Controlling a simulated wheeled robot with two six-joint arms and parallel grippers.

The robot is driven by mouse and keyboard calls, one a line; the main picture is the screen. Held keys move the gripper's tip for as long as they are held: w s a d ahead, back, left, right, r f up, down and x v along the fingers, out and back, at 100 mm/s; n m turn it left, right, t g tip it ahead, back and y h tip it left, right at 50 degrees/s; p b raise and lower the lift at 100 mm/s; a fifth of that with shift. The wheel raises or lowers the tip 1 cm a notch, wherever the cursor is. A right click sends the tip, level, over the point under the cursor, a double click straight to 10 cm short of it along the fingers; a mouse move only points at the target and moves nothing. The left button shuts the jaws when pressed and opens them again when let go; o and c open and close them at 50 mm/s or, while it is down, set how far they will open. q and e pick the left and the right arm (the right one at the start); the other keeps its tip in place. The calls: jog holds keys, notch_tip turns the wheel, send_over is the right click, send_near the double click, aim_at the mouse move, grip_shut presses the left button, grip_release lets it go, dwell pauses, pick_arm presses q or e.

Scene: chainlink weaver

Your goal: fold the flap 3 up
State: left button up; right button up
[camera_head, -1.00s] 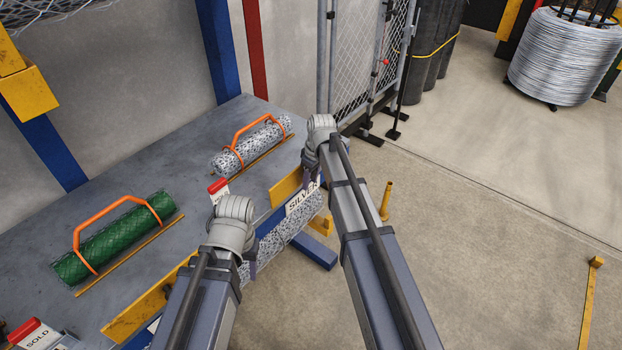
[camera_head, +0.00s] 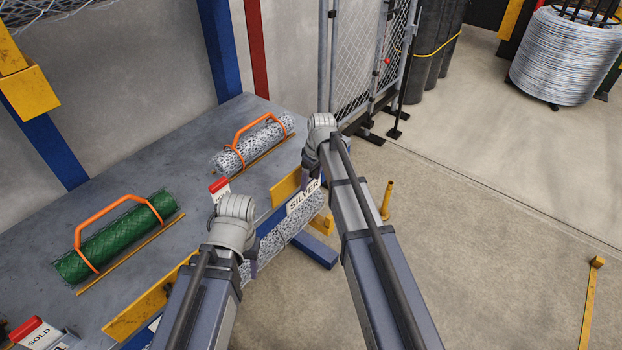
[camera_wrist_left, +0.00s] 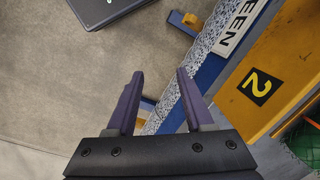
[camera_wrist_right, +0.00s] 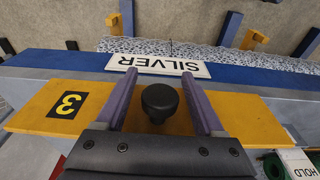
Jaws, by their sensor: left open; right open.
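Flap 3 (camera_head: 286,187) is a yellow panel at the front edge of the grey bench. In the right wrist view flap 3 (camera_wrist_right: 215,112) carries a black plate with a yellow 3 and a round black knob (camera_wrist_right: 160,99). My right gripper (camera_wrist_right: 160,76) is open, its fingers either side of the knob; I cannot tell whether they touch it. In the head view its fingers are mostly hidden by the wrist. My left gripper (camera_wrist_left: 159,74) is open and empty, beside the blue bench edge and a silver mesh roll (camera_wrist_left: 198,48), left of yellow flap 2 (camera_wrist_left: 270,72).
A SILVER sign (camera_head: 304,198) is on the blue edge by flap 3. On the bench lie a green mesh roll (camera_head: 115,239) and a silver roll (camera_head: 252,148) with orange handles. A red-topped sign (camera_head: 219,187) stands between.

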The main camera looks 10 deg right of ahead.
aim_at(314, 171)
jog(key=shift+s+d+r+p, duration=0.15)
jog(key=shift+r+p, duration=1.1)
jog(key=shift+r, duration=0.05)
jog(key=shift+s+d+r+p, duration=0.1)
jog(key=shift+s+r+p, duration=0.1)
jog(key=shift+r+p, duration=1.1)
jog(key=shift+s+d+r+p, duration=0.15)
jog(key=shift+r+p, duration=1.1)
jog(key=shift+r, duration=0.05)
jog(key=shift+f, duration=0.1)
jog(key=shift+s, duration=0.1)
jog(key=s+a+m+h, duration=0.1)
jog(key=s+m, duration=0.6)
jog(key=s, duration=1.3)
jog(key=s+a+n+g+h, duration=0.1)
jog(key=s+a+n, duration=0.2)
jog(key=a, duration=0.8)
jog(key=shift+s+g, duration=0.3)
jog(key=shift+s, duration=0.9)
